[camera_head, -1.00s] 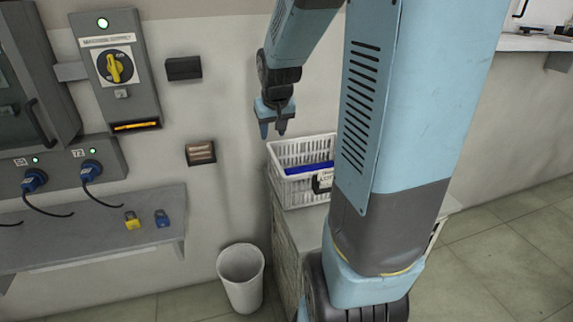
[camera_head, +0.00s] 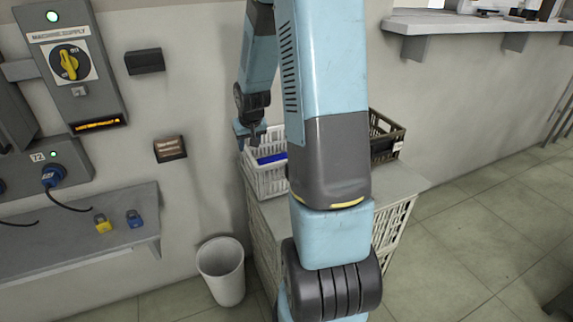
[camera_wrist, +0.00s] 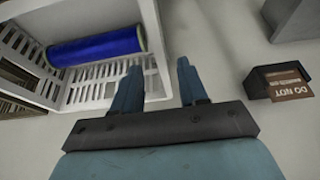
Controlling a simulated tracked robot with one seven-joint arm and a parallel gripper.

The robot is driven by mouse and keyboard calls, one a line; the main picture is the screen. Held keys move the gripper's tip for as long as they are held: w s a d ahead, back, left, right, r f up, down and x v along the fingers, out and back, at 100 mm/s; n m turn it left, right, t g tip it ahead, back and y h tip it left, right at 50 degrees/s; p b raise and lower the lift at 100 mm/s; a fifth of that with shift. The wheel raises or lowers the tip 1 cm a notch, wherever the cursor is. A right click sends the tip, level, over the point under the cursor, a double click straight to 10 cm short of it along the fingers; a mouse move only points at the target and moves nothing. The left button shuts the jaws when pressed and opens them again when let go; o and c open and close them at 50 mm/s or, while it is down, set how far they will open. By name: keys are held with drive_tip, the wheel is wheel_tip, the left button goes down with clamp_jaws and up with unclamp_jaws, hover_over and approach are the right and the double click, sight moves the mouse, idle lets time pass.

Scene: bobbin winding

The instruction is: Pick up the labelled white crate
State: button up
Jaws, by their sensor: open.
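The white slatted crate (camera_head: 268,182) stands on a cabinet against the wall, with a blue spool (camera_head: 271,158) inside. My arm hides its right part, and its label is out of sight. My gripper (camera_head: 249,146) is at the crate's wall-side edge. In the wrist view, the crate (camera_wrist: 80,95) and blue spool (camera_wrist: 97,46) lie at upper left. The gripper (camera_wrist: 160,66) is open, and a crate side wall appears between its two fingers. Nothing is gripped; I cannot tell how deep the fingers reach or whether they touch.
A dark crate (camera_head: 384,137) with a light tag stands right of my arm on the cabinet top (camera_head: 408,183). A white bin (camera_head: 221,272) stands on the floor. A shelf with padlocks (camera_head: 75,238) and a small wall sign (camera_head: 170,149) are at left.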

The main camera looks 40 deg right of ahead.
sight(248, 151)
drive_tip(key=shift+x, duration=3.7)
clamp_jaws()
drive_tip(key=shift+w, duration=0.1)
